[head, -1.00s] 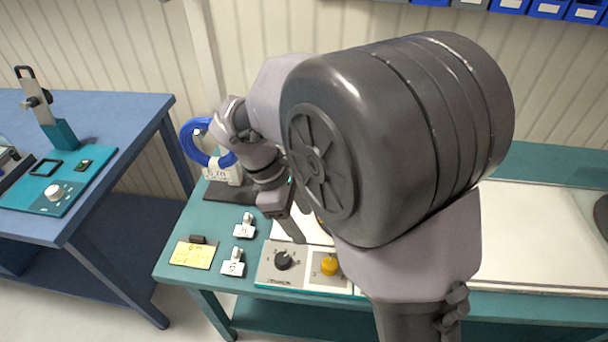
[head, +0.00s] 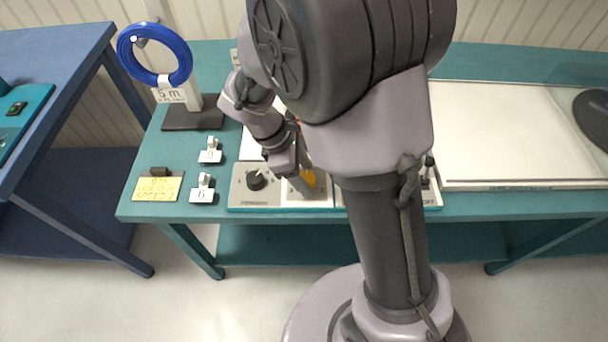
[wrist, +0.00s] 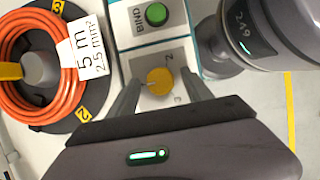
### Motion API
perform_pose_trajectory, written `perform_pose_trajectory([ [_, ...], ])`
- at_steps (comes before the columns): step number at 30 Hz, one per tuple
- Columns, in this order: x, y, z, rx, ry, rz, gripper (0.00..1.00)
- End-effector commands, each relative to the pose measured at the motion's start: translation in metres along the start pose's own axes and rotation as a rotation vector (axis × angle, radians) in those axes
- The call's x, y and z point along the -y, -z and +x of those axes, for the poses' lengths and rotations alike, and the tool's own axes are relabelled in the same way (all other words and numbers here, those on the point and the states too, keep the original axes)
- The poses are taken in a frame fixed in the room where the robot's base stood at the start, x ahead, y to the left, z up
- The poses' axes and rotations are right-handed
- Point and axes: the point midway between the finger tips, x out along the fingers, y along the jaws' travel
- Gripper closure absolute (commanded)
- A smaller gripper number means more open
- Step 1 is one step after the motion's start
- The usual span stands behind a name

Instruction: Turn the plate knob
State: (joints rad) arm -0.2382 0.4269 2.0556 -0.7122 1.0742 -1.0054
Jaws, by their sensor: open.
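A round yellow knob (wrist: 159,81) sits on a light panel in the wrist view, with a digit 2 marked beside it. The same yellow knob (head: 309,178) shows partly behind my gripper in the head view. My gripper (wrist: 161,90) is open, with one finger on each side of the yellow knob; I cannot tell whether either finger touches it. In the head view my gripper (head: 299,183) reaches down at the panel. A black knob (head: 256,181) is on the grey panel to the left. I cannot read which knob is labelled for the plate.
A green button (wrist: 156,14) marked BIND is beyond the yellow knob. An orange cable coil (wrist: 23,50) on a dark round plate lies left, and a grey cylinder (wrist: 232,40) stands right. A blue coil (head: 150,62), small numbered clips (head: 202,194) and a yellow note (head: 158,187) are at left.

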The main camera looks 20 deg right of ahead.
Motion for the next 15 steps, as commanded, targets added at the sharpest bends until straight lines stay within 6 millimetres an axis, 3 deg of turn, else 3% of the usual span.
perform_pose_trajectory([
  [4, 0.0000, -0.0002, -0.0006, 0.000, 0.000, 0.000, 0.42],
  [13, 0.0000, -0.0001, -0.0007, 0.000, 0.000, 0.000, 0.98],
  [15, 0.0000, -0.0001, -0.0007, 0.000, 0.000, 0.000, 1.00],
])
